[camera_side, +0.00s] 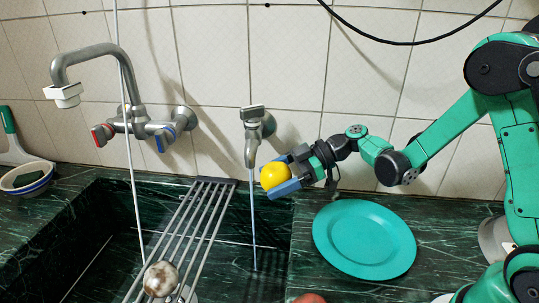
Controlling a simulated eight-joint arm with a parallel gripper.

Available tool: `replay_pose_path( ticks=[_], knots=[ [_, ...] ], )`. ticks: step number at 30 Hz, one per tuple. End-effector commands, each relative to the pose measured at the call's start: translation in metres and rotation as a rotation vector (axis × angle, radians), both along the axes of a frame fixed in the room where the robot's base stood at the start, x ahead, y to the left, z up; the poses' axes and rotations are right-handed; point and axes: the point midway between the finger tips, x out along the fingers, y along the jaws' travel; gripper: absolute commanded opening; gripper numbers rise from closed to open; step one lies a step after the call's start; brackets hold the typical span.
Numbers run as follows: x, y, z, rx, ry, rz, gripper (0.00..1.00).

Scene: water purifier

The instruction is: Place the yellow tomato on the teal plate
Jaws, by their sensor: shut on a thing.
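The yellow tomato (273,175) is held between the blue fingers of my gripper (281,178). My gripper is shut on it, above the sink's right edge and next to the running tap. The fingers hide part of the tomato. The round teal plate (364,239) lies on the dark green marble counter, to the right of and lower than my gripper. The plate is empty.
A metal tap (254,135) with a stream of water is just left of my gripper. A rack (190,235) spans the sink, with a brownish-white round item (160,279) on it. A reddish item (309,298) shows at the bottom edge.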

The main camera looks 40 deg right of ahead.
Motion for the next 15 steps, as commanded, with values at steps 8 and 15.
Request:
replay_pose_path(
  ticks=[8, 15],
  knots=[
    [0.001, -0.009, 0.004, 0.0, -0.002, -0.331, 0.21],
    [-0.008, -0.036, 0.028, -0.002, -0.005, -0.819, 0.21]
  ],
)
